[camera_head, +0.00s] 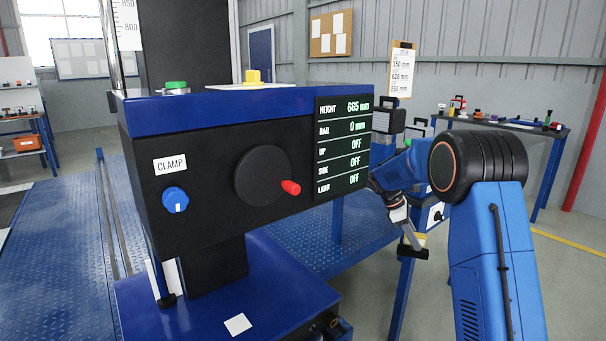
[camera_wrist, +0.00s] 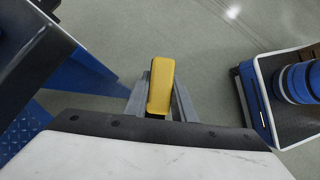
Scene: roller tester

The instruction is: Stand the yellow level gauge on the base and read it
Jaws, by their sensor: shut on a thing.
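My gripper (camera_head: 414,246) hangs right of the machine, over the floor, in the head view. It is shut on the yellow level gauge (camera_wrist: 161,86), whose yellow body sits between both fingers in the wrist view. In the head view only a small bit of yellow shows at the fingers, and the gauge's face and reading cannot be seen. The blue base (camera_head: 275,276) of the machine is at the bottom of the head view, left of and apart from my gripper. A white square (camera_head: 238,324) lies on its top.
The black and blue machine head (camera_head: 220,165) overhangs the base, with a clamp knob (camera_head: 175,200), a red-handled wheel (camera_head: 263,176) and a display (camera_head: 342,146) reading height 665 mm. A separate yellow piece (camera_head: 253,77) sits on top. A blue post (camera_head: 401,290) stands near my gripper.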

